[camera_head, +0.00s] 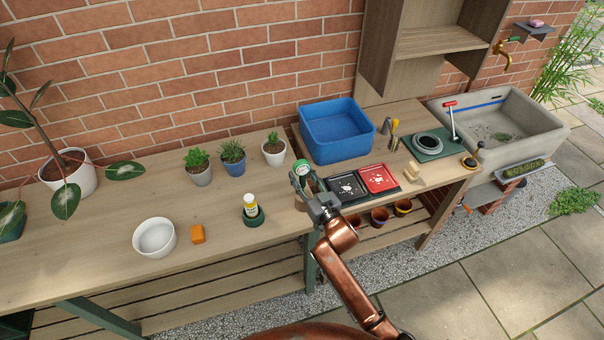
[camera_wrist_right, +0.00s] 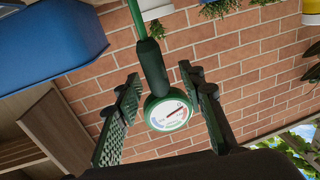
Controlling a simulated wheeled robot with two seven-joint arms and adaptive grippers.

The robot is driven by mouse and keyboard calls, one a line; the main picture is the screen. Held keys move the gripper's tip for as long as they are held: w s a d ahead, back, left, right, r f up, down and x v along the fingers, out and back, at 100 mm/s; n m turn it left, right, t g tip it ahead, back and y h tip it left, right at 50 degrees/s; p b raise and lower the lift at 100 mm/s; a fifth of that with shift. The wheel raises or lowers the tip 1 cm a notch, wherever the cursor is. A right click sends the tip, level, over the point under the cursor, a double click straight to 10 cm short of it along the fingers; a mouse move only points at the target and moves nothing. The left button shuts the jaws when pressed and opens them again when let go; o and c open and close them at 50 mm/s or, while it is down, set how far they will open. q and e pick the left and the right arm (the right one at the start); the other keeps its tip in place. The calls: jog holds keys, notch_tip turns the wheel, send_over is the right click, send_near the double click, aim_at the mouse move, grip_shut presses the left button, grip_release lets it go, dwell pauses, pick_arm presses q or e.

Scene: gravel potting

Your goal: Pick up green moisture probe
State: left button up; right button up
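The green moisture probe (camera_head: 303,168) has a round white dial with a green rim, and in the head view it shows just above my right gripper (camera_head: 306,182). In the right wrist view the probe's dial (camera_wrist_right: 168,113) and dark green neck lie between the two fingers of my right gripper (camera_wrist_right: 160,75). The fingers are spread, with visible gaps beside the neck, so the gripper looks open around the probe. The thin green stem runs out of the top of that view. Its lower end is hidden. My left gripper is not in view.
A blue tub (camera_head: 337,133) stands right of the probe, with a black tray (camera_head: 346,189) and a red tray (camera_head: 379,179) in front. Potted herbs (camera_head: 232,157) stand behind left. A yellow-labelled bottle (camera_head: 250,207), orange block (camera_head: 197,234) and white bowl (camera_head: 154,238) are farther left.

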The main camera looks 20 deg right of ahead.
aim_at(303, 163)
jog(key=shift+c, duration=0.4)
grip_shut()
jog(key=shift+r, duration=0.1)
notch_tip(303, 163, up, 6)
jog(key=shift+r+p, duration=0.25)
jog(key=shift+p, duration=0.6)
jog(key=shift+s+r, duration=0.25)
jog(key=shift+r, duration=0.05)
jog(key=s+d+p, duration=0.2)
jog(key=s+d, duration=0.1)
jog(key=s, duration=1.4)
jog(key=shift+s+d, duration=0.15)
jog(key=shift+d, duration=0.05)
